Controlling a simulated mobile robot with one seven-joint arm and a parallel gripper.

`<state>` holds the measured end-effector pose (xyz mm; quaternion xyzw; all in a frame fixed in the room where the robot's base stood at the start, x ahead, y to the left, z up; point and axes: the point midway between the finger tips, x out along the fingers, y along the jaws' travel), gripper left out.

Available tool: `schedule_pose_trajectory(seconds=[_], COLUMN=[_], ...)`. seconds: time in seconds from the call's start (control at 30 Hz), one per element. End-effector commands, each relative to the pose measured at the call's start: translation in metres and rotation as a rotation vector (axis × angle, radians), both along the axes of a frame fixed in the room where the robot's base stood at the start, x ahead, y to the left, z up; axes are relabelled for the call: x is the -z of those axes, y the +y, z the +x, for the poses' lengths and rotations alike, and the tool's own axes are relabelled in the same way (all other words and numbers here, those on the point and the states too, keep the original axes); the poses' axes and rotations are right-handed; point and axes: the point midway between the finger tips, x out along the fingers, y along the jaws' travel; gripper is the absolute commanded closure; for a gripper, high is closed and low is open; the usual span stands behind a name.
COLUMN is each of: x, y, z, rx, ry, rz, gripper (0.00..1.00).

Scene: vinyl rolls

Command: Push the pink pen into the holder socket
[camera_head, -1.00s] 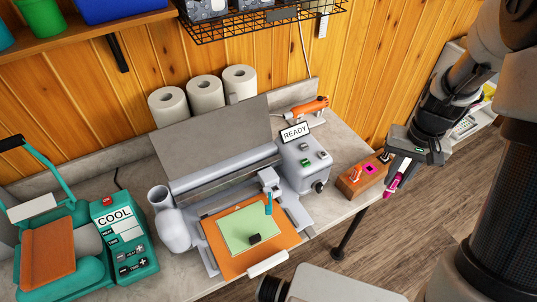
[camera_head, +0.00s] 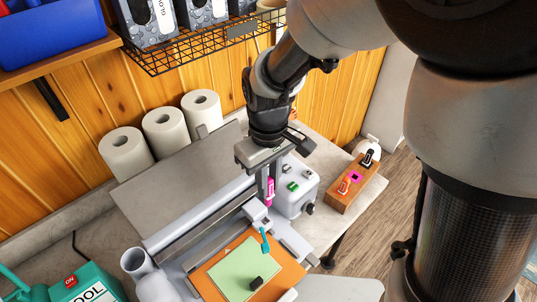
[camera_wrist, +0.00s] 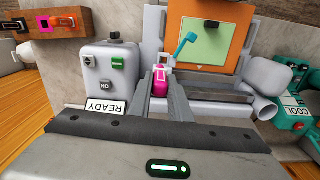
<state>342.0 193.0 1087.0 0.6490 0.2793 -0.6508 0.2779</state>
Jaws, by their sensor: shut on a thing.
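The pink pen (camera_head: 270,190) is held upright between the fingers of my gripper (camera_head: 265,180), above the right part of the cutting machine. The pen also shows between the fingertips in the wrist view (camera_wrist: 160,84). My gripper is shut on it. The holder socket (camera_head: 260,212) seems to be the grey carriage just below the pen, with a small teal lever (camera_head: 265,240) swung down at its front. The lever also shows in the wrist view (camera_wrist: 187,43). Whether the pen's tip touches the carriage is hidden by the fingers and pen.
A wooden pen block (camera_head: 340,197) with an orange pen, a black pen and a pink-rimmed slot stands at right. The control box (camera_head: 302,200) is close to the right of my gripper. The green sheet (camera_head: 240,272) lies on the orange mat. Paper rolls (camera_head: 163,132) stand at the back left.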

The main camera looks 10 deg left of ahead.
Motion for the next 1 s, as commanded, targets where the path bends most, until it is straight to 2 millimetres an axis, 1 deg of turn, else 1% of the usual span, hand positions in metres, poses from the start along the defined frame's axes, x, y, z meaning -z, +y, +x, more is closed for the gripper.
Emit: schedule_pose_trajectory(seconds=[0.03,0.13,0.57,0.77,1.0], x=[0.000,-0.001,-0.001,0.007,0.021], y=[0.006,0.010,0.009,0.009,0.009], z=[-0.006,-0.010,-0.010,-0.010,-0.011], rx=[-0.032,-0.057,-0.054,-0.054,-0.055], ry=[-0.001,-0.001,-0.001,-0.001,0.000], rz=[0.000,-0.001,-0.001,-0.002,-0.001], gripper=[1.00,1.00,1.00,1.00,1.00])
